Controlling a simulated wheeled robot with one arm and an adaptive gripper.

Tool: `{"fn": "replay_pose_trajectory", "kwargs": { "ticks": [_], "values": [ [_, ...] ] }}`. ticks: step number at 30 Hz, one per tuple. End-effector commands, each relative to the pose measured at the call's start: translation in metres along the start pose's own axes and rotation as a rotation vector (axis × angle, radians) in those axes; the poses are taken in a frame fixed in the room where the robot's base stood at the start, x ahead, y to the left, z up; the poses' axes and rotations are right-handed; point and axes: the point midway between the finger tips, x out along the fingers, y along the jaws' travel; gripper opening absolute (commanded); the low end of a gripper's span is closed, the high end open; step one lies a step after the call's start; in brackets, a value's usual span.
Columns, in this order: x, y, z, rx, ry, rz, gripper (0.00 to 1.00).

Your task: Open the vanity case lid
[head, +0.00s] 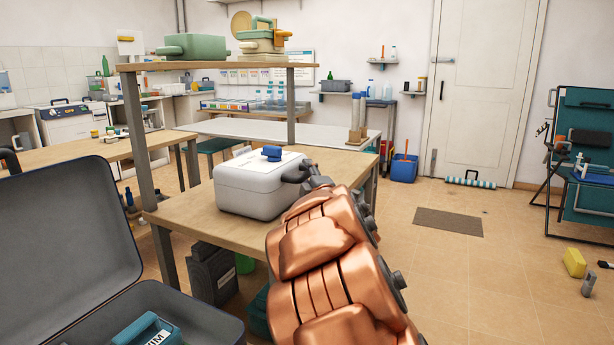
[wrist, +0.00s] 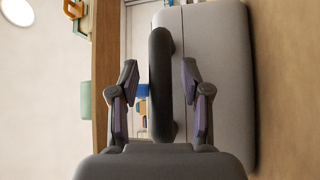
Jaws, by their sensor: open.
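The vanity case appears to be the white box (head: 250,192) with rounded corners on the wooden table; its lid (head: 246,166) looks shut. It fills the right of the wrist view (wrist: 222,85), with a seam between lid and body. Its dark curved handle (wrist: 160,85) stands out on the side facing me. My gripper (wrist: 159,68) is open, with one finger on each side of the handle and gaps visible. In the head view my gripper (head: 304,173) is at the case's right side, and my copper arm hides part of that side.
A blue object (head: 272,153) sits on the lid. The wooden table (head: 185,217) has a raised shelf (head: 220,65) with green cases above its left side. An open dark suitcase (head: 60,245) is at the lower left. The tiled floor to the right is mostly clear.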

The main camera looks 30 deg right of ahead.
Motion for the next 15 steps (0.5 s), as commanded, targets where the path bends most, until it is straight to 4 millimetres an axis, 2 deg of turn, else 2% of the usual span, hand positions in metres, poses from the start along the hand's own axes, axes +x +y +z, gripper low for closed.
{"fn": "replay_pose_trajectory", "kwargs": {
  "ticks": [2, 15],
  "values": [
    [-0.0001, -0.0001, -0.0001, 0.0, 0.0, 0.0, 0.46],
    [-0.0002, -0.0004, -0.0001, 0.0, 0.0, -0.001, 0.01]
  ]
}}
